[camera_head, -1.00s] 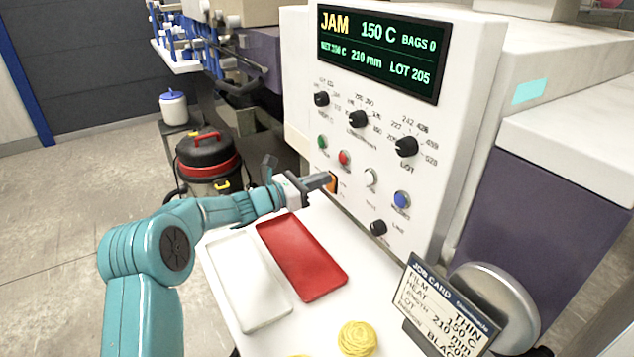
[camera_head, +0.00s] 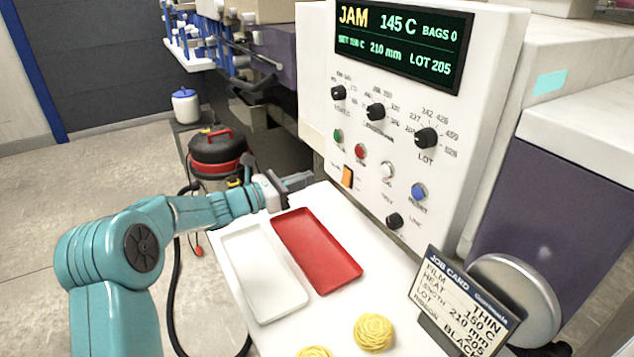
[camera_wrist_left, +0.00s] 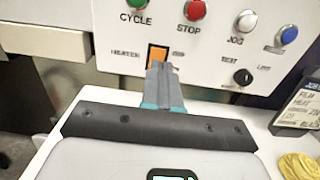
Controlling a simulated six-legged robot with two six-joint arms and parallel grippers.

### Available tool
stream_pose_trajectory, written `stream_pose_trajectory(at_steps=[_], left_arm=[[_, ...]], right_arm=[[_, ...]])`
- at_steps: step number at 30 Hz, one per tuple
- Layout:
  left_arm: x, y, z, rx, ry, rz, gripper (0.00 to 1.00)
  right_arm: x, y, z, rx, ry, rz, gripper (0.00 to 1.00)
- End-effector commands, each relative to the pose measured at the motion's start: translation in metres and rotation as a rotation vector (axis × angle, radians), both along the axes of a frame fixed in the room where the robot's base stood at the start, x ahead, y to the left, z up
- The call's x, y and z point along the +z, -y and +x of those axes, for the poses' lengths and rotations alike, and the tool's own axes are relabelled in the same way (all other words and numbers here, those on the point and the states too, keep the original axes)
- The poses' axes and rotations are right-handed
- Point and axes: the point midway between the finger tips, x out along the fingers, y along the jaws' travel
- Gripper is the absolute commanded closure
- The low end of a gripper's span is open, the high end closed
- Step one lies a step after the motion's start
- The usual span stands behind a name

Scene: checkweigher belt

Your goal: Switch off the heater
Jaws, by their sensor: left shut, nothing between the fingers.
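The heater switch (camera_head: 347,177) is an orange rocker low on the left of the white control panel (camera_head: 313,110). The display (camera_head: 400,45) reads JAM, 145 C, set 150 C, 210 mm, BAGS 0, LOT 205. My right gripper is not in view.
Green, red, white and blue buttons (camera_head: 418,191) and several black knobs (camera_head: 426,138) surround the switch. Below are a white tray (camera_head: 262,280), a red tray (camera_head: 318,252), yellow coils (camera_head: 374,332) and a job card (camera_head: 462,305). A vacuum cleaner (camera_head: 217,155) stands behind the arm.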

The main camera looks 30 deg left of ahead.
Motion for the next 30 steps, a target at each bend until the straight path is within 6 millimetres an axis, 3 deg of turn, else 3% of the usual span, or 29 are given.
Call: stream_pose_trajectory(at_steps=[4,10,30], left_arm=[[0.002,-0.014,-0.022,0.003,0.000,0.002,1.00],[0.006,-0.024,-0.039,0.001,0.001,0.001,1.00],[0.007,-0.027,-0.044,0.001,0.001,0.001,1.00]], right_arm=[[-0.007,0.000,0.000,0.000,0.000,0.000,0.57],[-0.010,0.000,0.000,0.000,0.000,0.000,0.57],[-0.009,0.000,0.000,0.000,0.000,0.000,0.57]])
